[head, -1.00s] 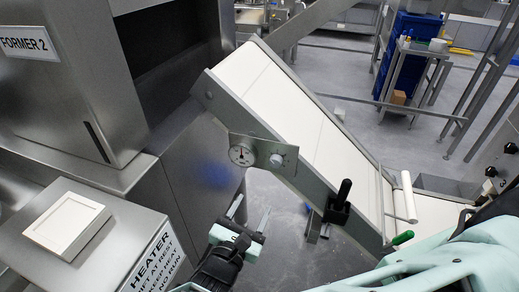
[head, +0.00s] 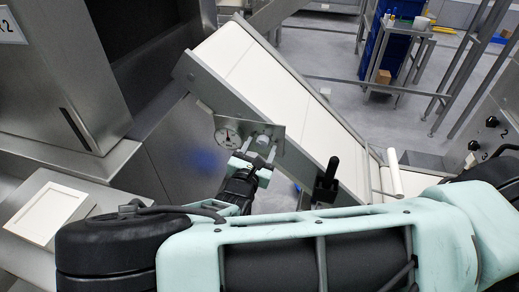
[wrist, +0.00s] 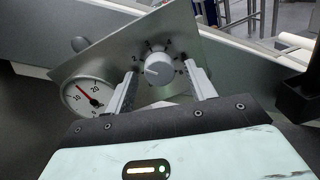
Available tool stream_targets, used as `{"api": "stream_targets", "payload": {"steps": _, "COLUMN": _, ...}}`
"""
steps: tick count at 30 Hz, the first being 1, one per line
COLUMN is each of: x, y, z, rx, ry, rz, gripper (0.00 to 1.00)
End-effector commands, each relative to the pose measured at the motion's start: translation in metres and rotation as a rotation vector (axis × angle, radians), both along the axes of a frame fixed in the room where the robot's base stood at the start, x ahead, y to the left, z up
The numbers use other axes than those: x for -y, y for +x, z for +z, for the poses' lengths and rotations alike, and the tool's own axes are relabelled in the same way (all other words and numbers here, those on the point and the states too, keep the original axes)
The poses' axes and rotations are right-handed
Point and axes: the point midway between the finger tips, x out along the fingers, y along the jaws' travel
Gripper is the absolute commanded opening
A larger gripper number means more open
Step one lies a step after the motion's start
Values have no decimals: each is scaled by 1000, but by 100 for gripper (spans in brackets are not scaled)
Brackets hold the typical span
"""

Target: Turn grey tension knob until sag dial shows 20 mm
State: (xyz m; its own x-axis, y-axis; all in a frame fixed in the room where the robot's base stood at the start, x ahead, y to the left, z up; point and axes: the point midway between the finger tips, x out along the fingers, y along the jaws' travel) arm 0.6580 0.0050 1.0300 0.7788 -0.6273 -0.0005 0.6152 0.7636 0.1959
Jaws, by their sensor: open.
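The grey tension knob (wrist: 159,68) sits on a metal plate on the conveyor's side. A pale pointer line on it aims left among the plate's marks. The sag dial (wrist: 88,97) is left of it, with a red needle pointing up-left, to the left of the 20 mark; its exact reading is too small to tell. In the head view the dial (head: 228,137) and the knob (head: 264,141) also show. My gripper (head: 257,155) is open, one finger on each side of the knob. Whether the fingers touch it cannot be told.
The sloping white conveyor (head: 285,90) runs behind the plate. A black lever handle (head: 328,172) stands on its frame to the right of my gripper. A metal machine housing (head: 60,80) and a square white tray (head: 48,215) are at the left.

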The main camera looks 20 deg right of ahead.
Motion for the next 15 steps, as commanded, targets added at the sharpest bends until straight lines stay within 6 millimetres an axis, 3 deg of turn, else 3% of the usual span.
{"api": "stream_targets", "payload": {"steps": 6, "x": 0, "y": 0, "z": 0, "rx": 0, "ry": 0, "rz": 0, "gripper": 52}}
{"api": "stream_targets", "payload": {"steps": 11, "x": 0, "y": 0, "z": 0, "rx": 0, "ry": 0, "rz": 0, "gripper": 10}}
{"api": "stream_targets", "payload": {"steps": 15, "x": 0, "y": 0, "z": 0, "rx": -1, "ry": -1, "rz": 0, "gripper": 10}}
